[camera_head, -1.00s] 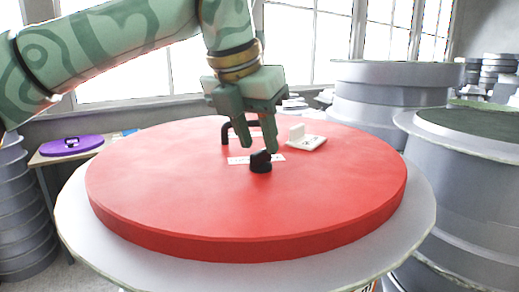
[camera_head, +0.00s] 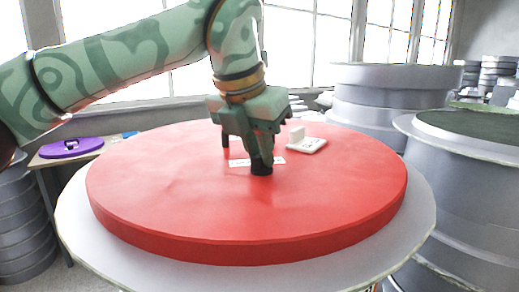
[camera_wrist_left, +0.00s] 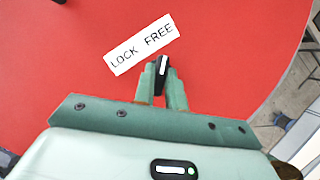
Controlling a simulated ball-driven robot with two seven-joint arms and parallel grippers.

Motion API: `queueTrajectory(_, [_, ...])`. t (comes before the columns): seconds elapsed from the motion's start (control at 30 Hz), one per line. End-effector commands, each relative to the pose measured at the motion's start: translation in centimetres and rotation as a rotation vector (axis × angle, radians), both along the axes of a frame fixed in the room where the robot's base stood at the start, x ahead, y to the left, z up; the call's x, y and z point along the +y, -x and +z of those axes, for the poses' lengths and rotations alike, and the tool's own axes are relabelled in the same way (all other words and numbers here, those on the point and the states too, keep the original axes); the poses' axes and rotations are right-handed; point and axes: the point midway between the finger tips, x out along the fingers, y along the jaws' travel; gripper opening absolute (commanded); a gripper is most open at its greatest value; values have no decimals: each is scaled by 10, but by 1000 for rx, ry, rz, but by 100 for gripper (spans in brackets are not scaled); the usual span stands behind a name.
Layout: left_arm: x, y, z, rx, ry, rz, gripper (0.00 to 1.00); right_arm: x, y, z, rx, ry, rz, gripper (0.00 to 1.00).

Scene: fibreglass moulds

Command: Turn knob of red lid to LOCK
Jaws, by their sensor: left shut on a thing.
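The red lid (camera_head: 180,205) lies flat on a large round grey mould (camera_head: 75,225). My left gripper (camera_head: 261,160) points down at the lid and is shut on the black knob (camera_head: 261,170), which is mostly hidden behind the fingers in the head view. In the left wrist view, the knob (camera_wrist_left: 162,72) sits between the fingertips of the gripper (camera_wrist_left: 161,82), and its white line points up toward the word FREE. A white label (camera_wrist_left: 141,45) reading LOCK FREE lies on the lid beside the knob. My right gripper is not in view.
A purple lid (camera_head: 72,147) lies on a table at the left. Large grey moulds (camera_head: 470,190) stand close on the right. The front of the red lid is clear.

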Motion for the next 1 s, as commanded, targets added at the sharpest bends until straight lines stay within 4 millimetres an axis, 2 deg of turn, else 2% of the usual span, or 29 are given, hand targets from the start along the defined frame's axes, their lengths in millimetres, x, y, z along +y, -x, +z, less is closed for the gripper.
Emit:
queueTrajectory(0.37, [-1, 1, 0, -4, -2, 221, 0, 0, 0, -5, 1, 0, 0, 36])
queueTrajectory(1.0, [-5, 0, 2, -4, -1, 829, 0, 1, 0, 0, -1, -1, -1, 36])
